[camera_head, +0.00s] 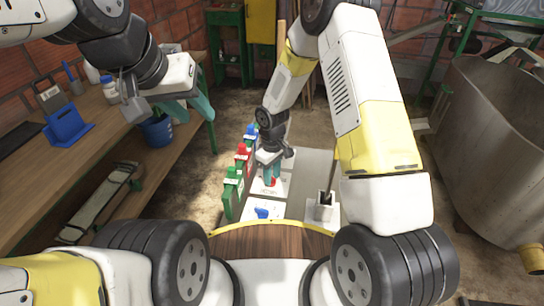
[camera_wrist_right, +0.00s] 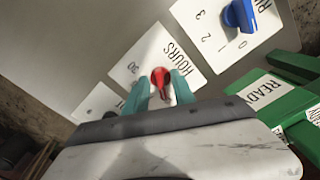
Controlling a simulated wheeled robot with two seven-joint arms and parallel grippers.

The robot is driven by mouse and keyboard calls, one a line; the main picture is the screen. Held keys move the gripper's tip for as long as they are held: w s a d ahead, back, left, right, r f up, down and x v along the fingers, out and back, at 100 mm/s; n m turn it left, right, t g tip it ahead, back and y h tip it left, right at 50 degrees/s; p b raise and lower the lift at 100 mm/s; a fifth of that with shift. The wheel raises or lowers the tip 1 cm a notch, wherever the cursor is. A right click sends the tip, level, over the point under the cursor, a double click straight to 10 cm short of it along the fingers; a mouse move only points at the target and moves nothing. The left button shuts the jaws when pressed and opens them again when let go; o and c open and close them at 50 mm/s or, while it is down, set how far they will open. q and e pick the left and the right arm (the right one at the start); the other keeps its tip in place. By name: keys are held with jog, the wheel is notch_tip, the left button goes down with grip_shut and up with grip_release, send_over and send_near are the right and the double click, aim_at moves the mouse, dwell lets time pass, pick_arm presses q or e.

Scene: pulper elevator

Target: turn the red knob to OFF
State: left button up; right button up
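The red knob (camera_wrist_right: 160,77) sits on a white plate (camera_wrist_right: 155,60) marked HOURS and 30. In the right wrist view it lies between the two teal fingertips of my right gripper (camera_wrist_right: 161,88). A narrow gap shows between the fingers and the knob's handle, so the gripper looks open around it. In the head view my right gripper (camera_head: 271,172) points down at the panel, and a bit of the red knob (camera_head: 271,182) shows at its fingertips. My left gripper (camera_head: 188,106) hangs empty over the right edge of the bench, far from the knob; its finger gap is unclear.
Blue knobs sit on neighbouring plates, one in the wrist view (camera_wrist_right: 239,15) and one in the head view (camera_head: 262,212). Green (camera_head: 233,190) and red (camera_head: 242,157) boxes line the panel's left edge. A wooden bench (camera_head: 95,130) stands left, a large grey tank (camera_head: 490,140) right.

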notch_tip(320, 180, up, 8)
jog(key=shift+f, duration=0.2)
dwell(0.5)
